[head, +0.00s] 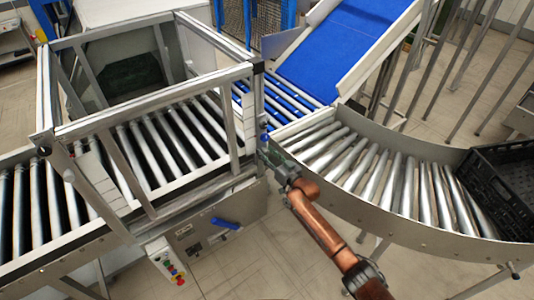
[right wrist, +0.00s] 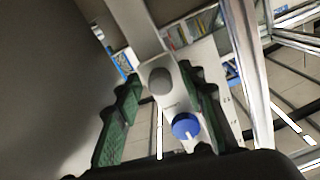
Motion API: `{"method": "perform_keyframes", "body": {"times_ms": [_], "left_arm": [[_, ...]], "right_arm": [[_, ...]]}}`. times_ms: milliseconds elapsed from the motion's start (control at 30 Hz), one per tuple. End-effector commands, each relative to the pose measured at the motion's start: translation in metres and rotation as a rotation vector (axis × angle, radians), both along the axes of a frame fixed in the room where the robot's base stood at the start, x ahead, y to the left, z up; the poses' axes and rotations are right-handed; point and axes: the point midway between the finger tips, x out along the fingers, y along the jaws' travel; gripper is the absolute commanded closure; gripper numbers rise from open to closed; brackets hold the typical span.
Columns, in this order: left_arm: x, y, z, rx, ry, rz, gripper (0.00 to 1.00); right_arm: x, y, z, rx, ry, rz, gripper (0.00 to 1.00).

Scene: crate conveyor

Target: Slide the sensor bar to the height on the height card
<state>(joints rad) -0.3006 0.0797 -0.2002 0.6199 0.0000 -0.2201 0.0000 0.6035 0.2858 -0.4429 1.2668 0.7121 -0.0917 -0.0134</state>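My right gripper (head: 273,158) is beside the right-hand post of the metal frame over the rollers. In the right wrist view its green-padded fingers (right wrist: 163,110) are spread apart. Between them is a light grey bracket, which looks like part of the sensor bar (right wrist: 158,55), with a grey round knob (right wrist: 160,81) and a blue knob (right wrist: 186,125). A gap shows between the left pad and the bracket; contact on the right side is unclear. A small blue part (head: 265,137) shows at the post in the head view. I cannot identify the height card. My left gripper is out of view.
The metal frame (head: 150,97) spans the straight roller conveyor. A curved roller conveyor (head: 400,228) runs right to a black crate (head: 505,180). A blue belt ramp (head: 340,45) rises behind. A button box (head: 166,262) hangs below the frame.

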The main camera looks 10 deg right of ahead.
Motion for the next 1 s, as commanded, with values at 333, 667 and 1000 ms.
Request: {"method": "perform_keyframes", "body": {"times_ms": [333,667,1000], "left_arm": [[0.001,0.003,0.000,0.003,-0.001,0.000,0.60],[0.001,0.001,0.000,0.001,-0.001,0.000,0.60],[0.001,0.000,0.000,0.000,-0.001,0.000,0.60]], "right_arm": [[-0.006,-0.003,-0.001,0.001,0.000,0.001,0.63],[-0.060,-0.033,-0.001,0.000,0.000,0.000,0.63],[-0.101,-0.057,0.000,0.000,-0.001,0.000,0.63]]}}
